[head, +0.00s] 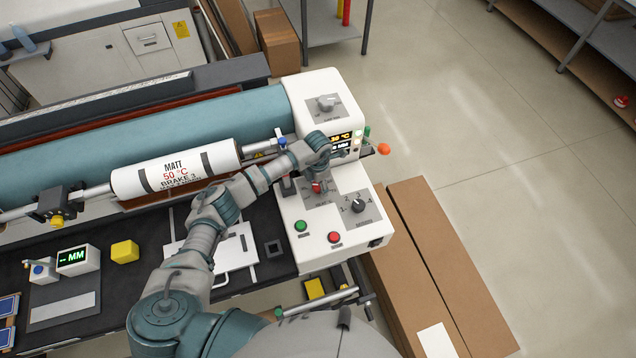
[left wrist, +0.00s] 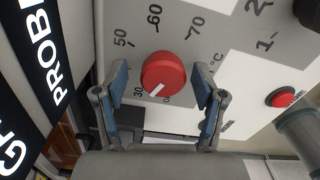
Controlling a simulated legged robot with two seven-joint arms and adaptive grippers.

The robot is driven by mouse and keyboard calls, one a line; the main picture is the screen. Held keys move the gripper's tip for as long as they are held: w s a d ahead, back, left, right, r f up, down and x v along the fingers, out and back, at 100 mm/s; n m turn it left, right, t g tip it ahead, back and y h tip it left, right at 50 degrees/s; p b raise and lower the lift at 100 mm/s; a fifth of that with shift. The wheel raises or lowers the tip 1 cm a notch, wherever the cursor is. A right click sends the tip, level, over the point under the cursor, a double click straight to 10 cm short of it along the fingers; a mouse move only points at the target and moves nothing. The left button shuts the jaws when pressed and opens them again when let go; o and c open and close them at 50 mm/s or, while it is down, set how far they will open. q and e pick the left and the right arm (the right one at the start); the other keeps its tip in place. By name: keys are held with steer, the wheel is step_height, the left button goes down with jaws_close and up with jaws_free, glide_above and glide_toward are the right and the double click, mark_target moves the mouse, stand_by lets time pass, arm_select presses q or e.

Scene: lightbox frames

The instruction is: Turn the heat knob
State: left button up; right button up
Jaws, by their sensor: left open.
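The red heat knob (head: 317,187) sits on the white control panel (head: 290,212) at the machine's right end. In the left wrist view the knob (left wrist: 163,74) is large, with a scale of 30, 50, 60 and 70 around it. Its white mark points to the lower left, close to 30. My left gripper (head: 322,158) is over the panel by the knob. In the left wrist view its two blue-padded fingers (left wrist: 161,84) are open, one on each side of the knob, with gaps between. My right gripper is not in view.
A black numbered knob (head: 358,206), a green button (head: 301,226) and a red button (head: 334,237) are close by. The white roll (head: 176,171) reads MATT, 50 °C, BRAKE 3. Cardboard boxes (head: 435,265) lie right.

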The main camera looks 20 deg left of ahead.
arm_select(q)
steer(key=shift+d, duration=0.4)
steer(key=c, duration=1.1)
steer(key=shift+c, duration=0.2)
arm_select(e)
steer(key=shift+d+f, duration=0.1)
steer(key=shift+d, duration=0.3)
arm_select(q)
steer(key=shift+a, duration=0.2)
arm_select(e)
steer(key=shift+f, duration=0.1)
arm_select(q)
steer(key=shift+f+b, duration=0.1)
steer(key=shift+b, duration=0.25)
steer(key=m+b, duration=0.5)
steer(key=shift+f+b, duration=0.15)
steer(key=shift+b, duration=0.15)
steer(key=shift+s+m+b, duration=0.1)
steer(key=shift+m+b, duration=0.6)
steer(key=shift+m, duration=0.1)
steer(key=shift+a+m+b, duration=0.1)
steer(key=shift+m+b, duration=0.8)
steer(key=shift+m, duration=0.1)
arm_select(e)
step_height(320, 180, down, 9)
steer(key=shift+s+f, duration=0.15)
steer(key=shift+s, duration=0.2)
arm_select(q)
steer(key=shift+r, duration=0.2)
